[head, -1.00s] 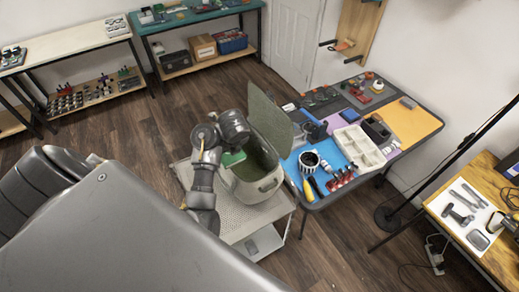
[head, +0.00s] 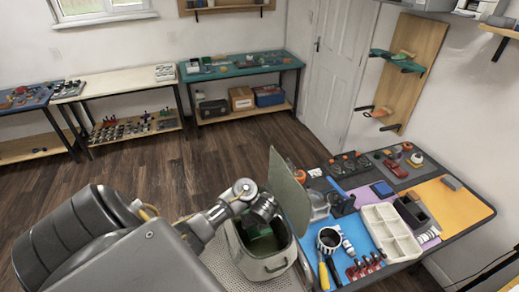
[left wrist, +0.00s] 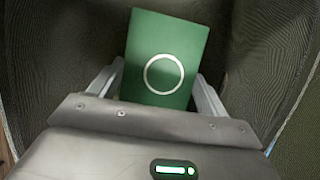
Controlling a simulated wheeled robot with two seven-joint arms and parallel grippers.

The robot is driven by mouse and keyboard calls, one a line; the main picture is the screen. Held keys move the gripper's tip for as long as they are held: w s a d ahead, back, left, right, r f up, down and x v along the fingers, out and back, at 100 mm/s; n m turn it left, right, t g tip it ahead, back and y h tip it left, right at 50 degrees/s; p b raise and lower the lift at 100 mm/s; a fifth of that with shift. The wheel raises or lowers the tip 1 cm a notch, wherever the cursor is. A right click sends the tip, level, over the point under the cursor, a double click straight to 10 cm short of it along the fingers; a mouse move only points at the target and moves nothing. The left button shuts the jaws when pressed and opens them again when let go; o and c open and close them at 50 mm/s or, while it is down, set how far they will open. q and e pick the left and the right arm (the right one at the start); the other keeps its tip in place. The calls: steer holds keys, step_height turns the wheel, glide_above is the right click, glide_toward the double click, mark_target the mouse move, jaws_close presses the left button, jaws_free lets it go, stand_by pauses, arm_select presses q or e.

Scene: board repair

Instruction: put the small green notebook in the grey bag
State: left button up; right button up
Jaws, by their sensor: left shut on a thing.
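The small green notebook (left wrist: 165,52), with a pale ring on its cover, is between the fingers of my left gripper (left wrist: 160,92) in the left wrist view. The gripper is shut on it. The grey bag (head: 272,269) stands open on a perforated light surface in the head view, its flap (head: 290,200) raised. My left gripper (head: 259,224) points down into the bag's mouth. In the left wrist view the bag's dark fabric walls (left wrist: 55,60) surround the notebook on both sides. Whether the notebook touches the bag's bottom I cannot tell. My right gripper is not in view.
The raised flap stands between bag and bench. The wooden floor (head: 130,180) behind is clear.

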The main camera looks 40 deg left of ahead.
mark_target(256, 229)
arm_select(q)
steer(key=f+b, duration=0.4)
steer(key=f, duration=0.1)
steer(key=shift+s, duration=0.2)
steer(key=shift+w+f, duration=0.1)
steer(key=shift+f, duration=0.4)
steer(key=shift+f+b, duration=0.45)
steer(key=shift+b, duration=0.25)
step_height(256, 229, down, 3)
steer(key=shift+a+b, duration=0.1)
steer(key=shift+b, duration=1)
steer(key=shift+r, duration=0.1)
steer(key=o, duration=1.1)
